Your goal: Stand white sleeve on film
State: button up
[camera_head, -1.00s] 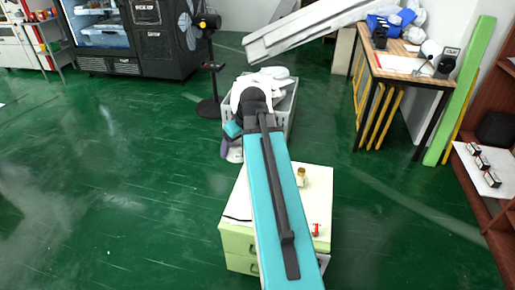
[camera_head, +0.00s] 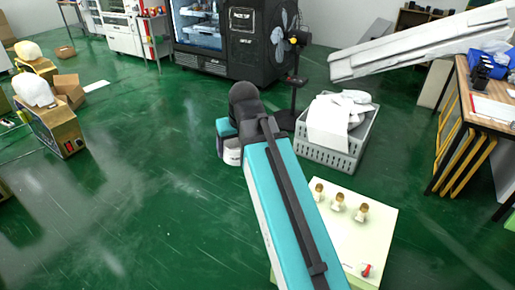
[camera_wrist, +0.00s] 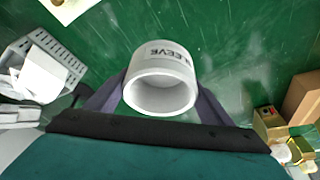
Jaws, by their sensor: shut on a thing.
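The white sleeve (camera_wrist: 160,80) is a short round tube with dark lettering reading "SLEEVE" on its side. In the wrist view its open end faces the camera. My gripper (camera_wrist: 161,92) is shut on it, with one dark finger on each side, and holds it over the green floor. In the head view, my arm hides most of the gripper, left of the grey crate. I cannot pick out the film with certainty in either view.
A grey crate (camera_head: 328,160) with white cloth-like items stands right of the arm. Green floor (camera_head: 130,190) between is clear.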

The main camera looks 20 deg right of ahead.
jog(key=a+r, duration=0.1)
jog(key=a, duration=0.1)
jog(key=a+r, duration=0.1)
jog(key=a, duration=0.1)
jog(key=shift+a+r+p, duration=0.15)
jog(key=shift+r+p, duration=0.05)
jog(key=shift+p, duration=0.15)
